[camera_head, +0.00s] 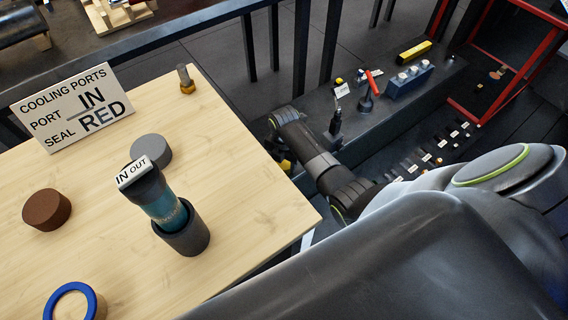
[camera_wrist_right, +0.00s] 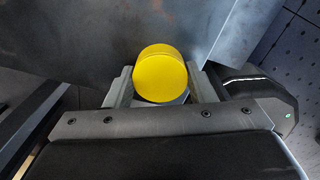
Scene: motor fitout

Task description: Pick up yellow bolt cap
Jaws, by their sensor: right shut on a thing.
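The yellow bolt cap (camera_wrist_right: 160,72) is a round yellow piece between the two fingers of my right gripper (camera_wrist_right: 160,88) in the right wrist view. The fingers are shut on its sides. In the head view, a small yellow patch, likely the cap (camera_head: 286,164), shows just past the right edge of the wooden table, beside my right arm's dark wrist. The table edge and the arm partly hide the gripper there. My left gripper is not in view.
The wooden table (camera_head: 110,265) holds a sign (camera_head: 72,108), a teal motor in a dark cup (camera_head: 182,238), grey (camera_head: 150,150) and brown (camera_head: 46,210) discs, a blue ring (camera_head: 72,290) and a bolt (camera_head: 185,80). A dark bench (camera_head: 370,125) with tools lies beyond my right arm.

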